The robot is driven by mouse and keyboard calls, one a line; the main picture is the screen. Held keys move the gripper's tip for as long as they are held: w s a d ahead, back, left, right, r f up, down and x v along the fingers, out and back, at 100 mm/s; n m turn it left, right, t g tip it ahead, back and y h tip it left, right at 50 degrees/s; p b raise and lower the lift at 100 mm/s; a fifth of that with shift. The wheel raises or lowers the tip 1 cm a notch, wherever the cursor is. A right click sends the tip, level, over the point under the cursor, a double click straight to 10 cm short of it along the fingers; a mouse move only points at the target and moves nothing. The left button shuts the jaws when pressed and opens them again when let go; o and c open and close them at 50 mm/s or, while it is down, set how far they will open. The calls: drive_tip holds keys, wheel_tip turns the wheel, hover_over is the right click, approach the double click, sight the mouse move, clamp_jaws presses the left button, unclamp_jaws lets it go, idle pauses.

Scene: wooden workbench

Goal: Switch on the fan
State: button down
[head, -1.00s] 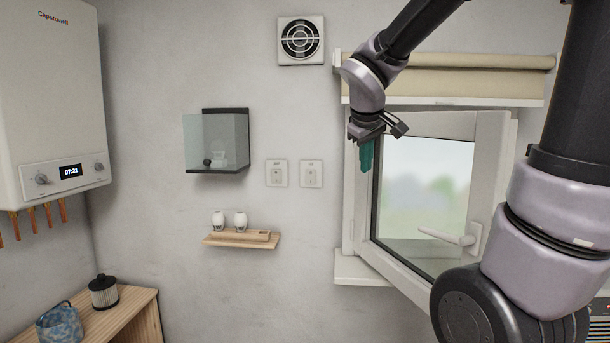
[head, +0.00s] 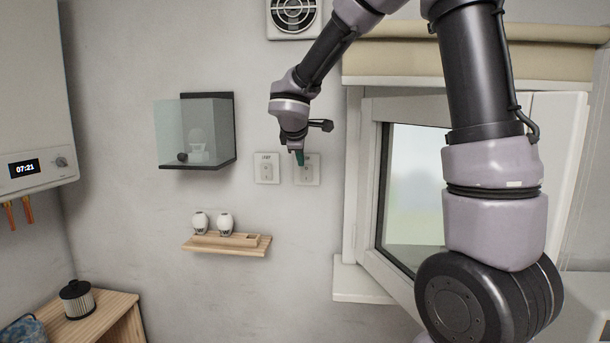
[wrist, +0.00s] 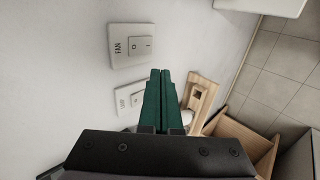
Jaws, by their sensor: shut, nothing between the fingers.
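The fan (head: 292,14) is a square white wall vent with a round grille, cut off by the top edge of the head view. Two white wall switches sit side by side below it. The right one is the fan switch (head: 311,175); in the wrist view its plate (wrist: 117,47) reads FAN, with a rocker (wrist: 141,46) marked O and I. Which side is pressed I cannot tell. My gripper (head: 300,162) has teal fingers, shut and empty, in front of the fan switch's left part. In the wrist view the fingertips (wrist: 161,72) appear apart from the rocker.
The other switch (head: 266,168) is just left. A glass-sided wall box (head: 235,130) hangs further left. The open window (head: 375,250) is to the right, and a boiler (head: 30,100) is far left.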

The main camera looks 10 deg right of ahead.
drive_tip(key=shift+f, duration=0.1)
approach(306, 179)
wheel_tip(306, 179, down, 3)
drive_tip(key=w, duration=0.1)
drive_tip(key=w+d+f, duration=0.1)
drive_tip(key=w, duration=0.1)
drive_tip(key=shift+d+f, duration=0.15)
drive_tip(key=shift+w+d, duration=0.15)
drive_tip(key=shift+w, duration=0.45)
drive_tip(key=shift+w+f, duration=0.15)
